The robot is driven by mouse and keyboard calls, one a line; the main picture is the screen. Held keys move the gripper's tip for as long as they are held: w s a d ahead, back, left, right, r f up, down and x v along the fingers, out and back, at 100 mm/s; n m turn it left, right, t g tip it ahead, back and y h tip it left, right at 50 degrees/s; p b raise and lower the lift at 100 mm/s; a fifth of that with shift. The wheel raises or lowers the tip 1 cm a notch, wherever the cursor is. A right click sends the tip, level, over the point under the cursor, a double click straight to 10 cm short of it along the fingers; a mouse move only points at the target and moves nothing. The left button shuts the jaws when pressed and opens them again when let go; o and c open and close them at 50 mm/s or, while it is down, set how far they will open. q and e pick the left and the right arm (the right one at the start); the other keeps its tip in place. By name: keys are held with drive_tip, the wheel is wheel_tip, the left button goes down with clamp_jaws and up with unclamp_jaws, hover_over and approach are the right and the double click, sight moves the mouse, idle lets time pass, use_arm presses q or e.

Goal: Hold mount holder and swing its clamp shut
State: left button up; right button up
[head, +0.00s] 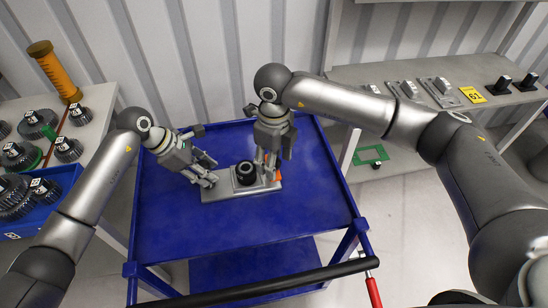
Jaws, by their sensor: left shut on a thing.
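The mount holder (236,190), a flat grey plate with a raised block, lies on the blue cart top. A black round part (245,173) sits in the block. My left gripper (208,182) is shut on the left end of the mount holder. My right gripper (267,170) points down at the right side of the block, close beside the black part. A small orange-red piece (278,176) shows just right of its fingertips and may belong to the clamp. The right fingers hide most of the clamp, so its position and their opening are unclear.
The blue cart (180,232) is otherwise clear on top, with a black handle bar (260,286) at its front. A left table (92,130) holds several gears and an orange-brown cylinder (54,70). A grey shelf (350,75) at right carries several small mounts and a yellow sign (472,95).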

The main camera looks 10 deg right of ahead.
use_arm(q)
drive_tip(key=shift+f, duration=0.1)
use_arm(e)
clamp_jaws()
drive_tip(key=shift+a, duration=0.1)
drive_tip(key=shift+w+a+r+m, duration=0.1)
drive_tip(key=shift+w+a+m, duration=0.65)
drive_tip(key=shift+m, duration=2.25)
drive_tip(key=shift+w+a+f+m, duration=0.1)
drive_tip(key=shift+w+a+m, duration=0.65)
drive_tip(key=shift+m, duration=2.25)
drive_tip(key=shift+w+a+r+m, duration=0.1)
drive_tip(key=shift+w+a+m, duration=0.65)
drive_tip(key=shift+m, duration=2.25)
drive_tip(key=shift+w+d, duration=0.1)
